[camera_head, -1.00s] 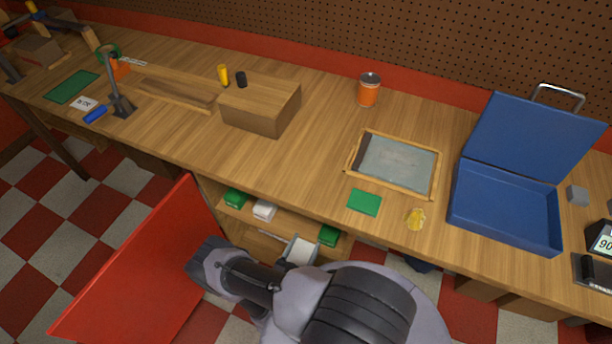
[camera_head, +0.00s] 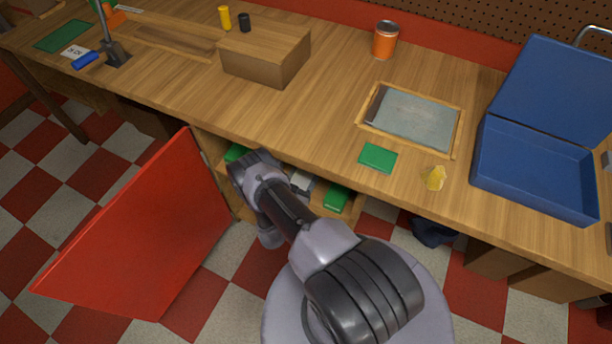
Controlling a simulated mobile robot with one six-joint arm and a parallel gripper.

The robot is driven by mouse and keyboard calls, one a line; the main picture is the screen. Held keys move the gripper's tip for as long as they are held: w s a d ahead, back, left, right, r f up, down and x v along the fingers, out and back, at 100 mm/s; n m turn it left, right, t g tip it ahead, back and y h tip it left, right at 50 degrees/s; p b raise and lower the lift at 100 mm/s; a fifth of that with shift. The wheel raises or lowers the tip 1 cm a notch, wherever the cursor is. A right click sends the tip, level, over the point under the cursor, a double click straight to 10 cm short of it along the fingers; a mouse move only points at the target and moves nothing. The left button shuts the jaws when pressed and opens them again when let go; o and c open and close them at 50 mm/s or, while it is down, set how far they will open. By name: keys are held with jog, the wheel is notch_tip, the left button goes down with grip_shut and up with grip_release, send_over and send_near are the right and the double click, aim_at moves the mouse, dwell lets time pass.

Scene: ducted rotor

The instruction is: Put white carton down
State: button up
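My arm reaches into the open cabinet under the bench, its wrist at the cabinet's mouth. A small white and grey shape (camera_head: 301,181) shows just right of the wrist, inside the cabinet. It may be the white carton, part of my gripper, or both; I cannot tell which. My gripper's fingertips are not clearly visible behind the arm and under the bench edge. A green box (camera_head: 337,198) lies right of that shape in the cabinet. Another green box (camera_head: 236,153) shows left of the wrist.
The red cabinet door (camera_head: 145,235) stands open to the left. On the bench (camera_head: 320,115) are a wooden block (camera_head: 262,58), an orange can (camera_head: 385,40), a framed panel (camera_head: 415,117), a green card (camera_head: 378,158), a yellow lump (camera_head: 435,178) and an open blue case (camera_head: 535,165).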

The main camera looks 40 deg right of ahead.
jog(key=o, duration=1.6)
jog(key=shift+a+r, duration=0.2)
jog(key=p+v, duration=0.4)
jog(key=v, duration=0.7)
jog(key=shift+s+a+f, duration=0.1)
jog(key=shift+s+a, duration=0.1)
jog(key=shift+a, duration=0.05)
